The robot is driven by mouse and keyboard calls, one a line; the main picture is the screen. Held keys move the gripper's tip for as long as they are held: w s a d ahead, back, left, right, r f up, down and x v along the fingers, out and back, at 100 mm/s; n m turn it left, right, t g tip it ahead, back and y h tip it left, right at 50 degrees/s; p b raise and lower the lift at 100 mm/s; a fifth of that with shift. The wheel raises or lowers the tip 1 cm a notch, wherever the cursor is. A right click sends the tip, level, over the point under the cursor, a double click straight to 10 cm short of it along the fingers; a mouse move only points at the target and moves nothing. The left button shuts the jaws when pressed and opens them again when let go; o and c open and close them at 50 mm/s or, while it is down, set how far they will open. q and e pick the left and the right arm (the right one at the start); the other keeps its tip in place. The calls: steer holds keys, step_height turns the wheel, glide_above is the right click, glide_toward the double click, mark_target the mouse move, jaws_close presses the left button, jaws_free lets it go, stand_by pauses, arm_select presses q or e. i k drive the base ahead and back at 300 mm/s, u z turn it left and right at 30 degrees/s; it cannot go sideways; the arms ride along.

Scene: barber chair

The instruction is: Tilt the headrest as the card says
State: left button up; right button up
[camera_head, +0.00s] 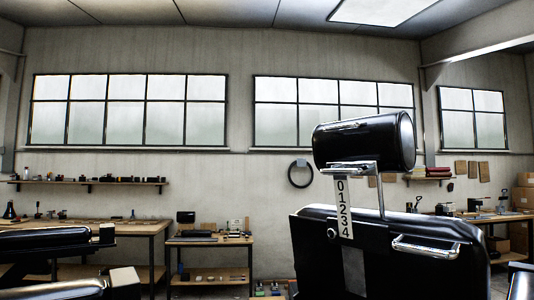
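The black cylindrical headrest (360,143) sits at the top of the barber chair, right of centre, with its pale round end facing right. It rests on a metal bracket (352,169) with a thin post down to the black backrest (420,262). A white scale strip (343,208) marked 0 1 2 3 4 from the top hangs below the bracket. I cannot make out a pointer on it. A chrome handle (425,247) is on the backrest's right side. No readable card shows. Neither gripper can be made out.
Black padded shapes (45,240) with a pale block (123,277) fill the lower left. A small cart (210,241) and a wooden workbench (140,228) stand along the back wall. Another bench with boxes is at the far right. The air around the headrest is clear.

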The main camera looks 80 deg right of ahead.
mark_target(388, 139)
steer(key=z, duration=3.15)
